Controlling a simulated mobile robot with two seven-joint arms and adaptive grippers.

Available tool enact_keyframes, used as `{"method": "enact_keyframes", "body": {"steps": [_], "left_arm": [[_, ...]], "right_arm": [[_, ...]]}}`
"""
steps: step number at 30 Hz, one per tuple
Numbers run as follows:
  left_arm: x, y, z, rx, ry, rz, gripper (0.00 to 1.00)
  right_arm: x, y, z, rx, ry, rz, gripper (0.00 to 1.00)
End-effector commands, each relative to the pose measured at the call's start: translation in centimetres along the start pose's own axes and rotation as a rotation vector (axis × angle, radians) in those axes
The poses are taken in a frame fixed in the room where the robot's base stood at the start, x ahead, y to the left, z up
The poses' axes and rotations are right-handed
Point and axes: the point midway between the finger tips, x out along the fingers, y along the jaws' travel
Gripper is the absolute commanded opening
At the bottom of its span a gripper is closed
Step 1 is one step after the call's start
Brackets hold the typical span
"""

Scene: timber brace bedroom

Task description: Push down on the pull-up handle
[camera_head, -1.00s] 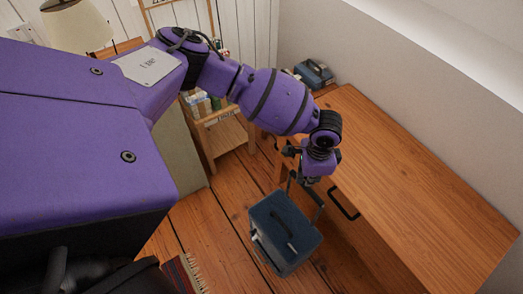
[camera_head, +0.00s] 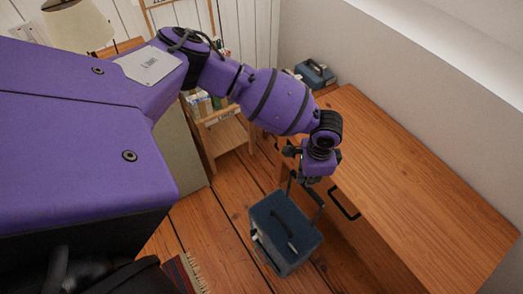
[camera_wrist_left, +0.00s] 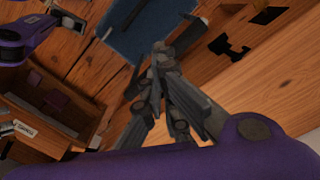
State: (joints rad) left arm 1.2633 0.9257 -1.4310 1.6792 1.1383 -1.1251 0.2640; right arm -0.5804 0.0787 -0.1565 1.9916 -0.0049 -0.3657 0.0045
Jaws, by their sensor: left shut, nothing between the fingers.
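A dark blue case (camera_head: 262,225) stands on the wooden floor beside the desk, with a dark carry grip on its top. In the left wrist view, the shut fingers (camera_wrist_left: 160,50) lie in front of the blue case (camera_wrist_left: 135,25).
A wooden desk (camera_head: 420,190) with a black drawer pull (camera_head: 345,204) stands right of the case. A small shelf (camera_head: 222,137) stands behind, and another blue case (camera_head: 316,73) sits beyond the desk. A fringed rug (camera_head: 180,278) lies at lower left. Floor left of the case is clear.

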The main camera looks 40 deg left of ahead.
Motion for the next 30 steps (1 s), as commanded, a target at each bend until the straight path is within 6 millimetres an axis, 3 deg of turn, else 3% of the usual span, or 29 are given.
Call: {"method": "enact_keyframes", "body": {"steps": [13,30], "left_arm": [[0.3,-0.1,-0.1,0.0,0.001,-0.001,0.0],[1.6,0.1,0.1,0.0,-0.001,0.002,0.0]], "right_arm": [[0.4,-0.1,-1.1,-0.002,0.019,-0.004,0.34],[0.3,-0.1,0.2,-0.001,-0.002,-0.001,0.34]]}}
